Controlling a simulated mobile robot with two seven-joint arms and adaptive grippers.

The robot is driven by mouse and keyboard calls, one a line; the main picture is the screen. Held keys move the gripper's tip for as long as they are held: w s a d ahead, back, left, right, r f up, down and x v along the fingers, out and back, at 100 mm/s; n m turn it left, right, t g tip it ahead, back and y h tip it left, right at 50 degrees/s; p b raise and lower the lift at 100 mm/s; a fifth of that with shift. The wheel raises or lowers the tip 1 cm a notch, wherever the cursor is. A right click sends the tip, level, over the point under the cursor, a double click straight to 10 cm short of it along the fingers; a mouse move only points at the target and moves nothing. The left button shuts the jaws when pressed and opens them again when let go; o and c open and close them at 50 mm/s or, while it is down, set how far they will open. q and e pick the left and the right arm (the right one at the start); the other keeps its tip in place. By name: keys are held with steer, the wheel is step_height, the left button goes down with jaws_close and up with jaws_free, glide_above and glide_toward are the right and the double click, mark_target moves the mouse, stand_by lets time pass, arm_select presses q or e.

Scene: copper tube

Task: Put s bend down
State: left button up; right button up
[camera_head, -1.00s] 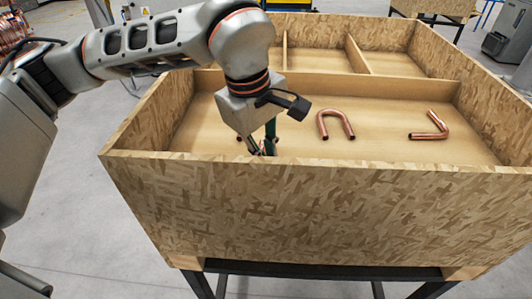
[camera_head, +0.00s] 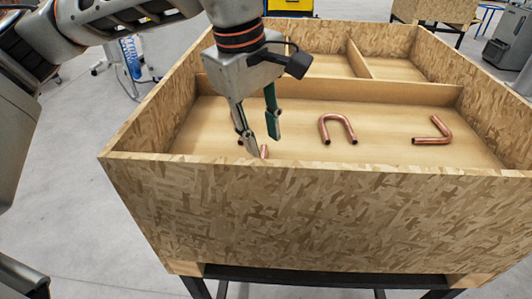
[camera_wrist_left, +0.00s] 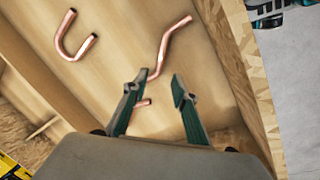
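The S bend (camera_wrist_left: 162,50), a copper tube with two bends, lies in the front compartment near the front wall in the left wrist view. In the head view only a short copper part of it (camera_head: 264,151) shows over the wall's edge beside a fingertip. My left gripper (camera_head: 262,142) points down into the box. In the left wrist view its fingers (camera_wrist_left: 159,91) are apart with nothing between the tips; one tip is close to the tube's near end, and I cannot tell whether they touch. My right gripper is not in view.
A U-shaped tube (camera_head: 338,128) and an elbow tube (camera_head: 434,131) lie to the right on the compartment floor. Another copper piece (camera_wrist_left: 143,103) shows below the left fingers. The box's front wall (camera_head: 300,205) stands close; a divider (camera_head: 350,90) lies behind.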

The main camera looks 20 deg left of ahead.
arm_select(q)
steer(key=shift+s+a+r, duration=0.1)
steer(key=shift+s+r, duration=0.05)
steer(key=shift+r, duration=0.7)
steer(key=shift+s+a+r, duration=0.1)
steer(key=shift+r, duration=0.7)
steer(key=shift+s+a+r, duration=0.1)
steer(key=shift+s+r, duration=0.05)
steer(key=shift+r, duration=0.7)
